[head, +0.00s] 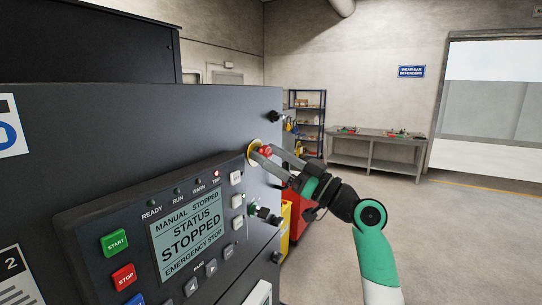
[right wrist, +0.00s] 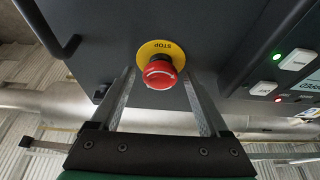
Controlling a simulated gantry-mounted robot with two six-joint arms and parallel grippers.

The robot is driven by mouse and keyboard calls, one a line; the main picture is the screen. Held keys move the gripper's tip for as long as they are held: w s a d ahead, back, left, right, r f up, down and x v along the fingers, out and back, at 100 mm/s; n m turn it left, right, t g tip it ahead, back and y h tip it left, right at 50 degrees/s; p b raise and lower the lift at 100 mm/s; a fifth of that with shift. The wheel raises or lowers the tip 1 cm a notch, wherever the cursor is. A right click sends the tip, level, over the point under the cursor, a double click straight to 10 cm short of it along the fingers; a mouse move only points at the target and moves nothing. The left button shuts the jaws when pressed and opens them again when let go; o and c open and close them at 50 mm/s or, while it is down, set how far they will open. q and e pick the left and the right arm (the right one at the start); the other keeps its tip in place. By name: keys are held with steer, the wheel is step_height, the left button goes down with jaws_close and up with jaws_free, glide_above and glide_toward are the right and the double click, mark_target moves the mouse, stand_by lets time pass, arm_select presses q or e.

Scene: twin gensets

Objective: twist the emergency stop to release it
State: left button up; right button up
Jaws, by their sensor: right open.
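The emergency stop is a red mushroom button (head: 265,151) on a yellow collar at the upper right of the genset's control panel. In the right wrist view the red button (right wrist: 159,73) sits on a yellow ring marked STOP (right wrist: 160,47). My right gripper (head: 268,154) is open, with its fingers reaching to the button from the right. In the right wrist view one finger lies on each side of the button, with gaps visible. The display (head: 187,236) reads STATUS STOPPED, EMERGENCY STOP. My left gripper is not in view.
Green START (head: 114,243) and red STOP (head: 123,276) keys are at the panel's left. White buttons (head: 237,178) sit just below the emergency stop, one with a green light. A workbench (head: 375,151) and blue shelf stand far back. The floor at right is clear.

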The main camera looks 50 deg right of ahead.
jaws_close()
steer(key=shift+r+m+h+p, duration=0.15)
steer(key=shift+m+h+p, duration=0.55)
steer(key=shift+m+p, duration=0.55)
steer(key=m+h+p, duration=0.2)
steer(key=m+p, duration=0.2)
steer(key=m+h+p, duration=0.2)
steer(key=m+p, duration=0.1)
steer(key=p, duration=0.2)
steer(key=shift+m, duration=0.35)
steer(key=shift+f+m+g+p, duration=0.2)
steer(key=shift+m+g+p, duration=0.1)
steer(key=shift+m+p, duration=0.3)
jaws_free()
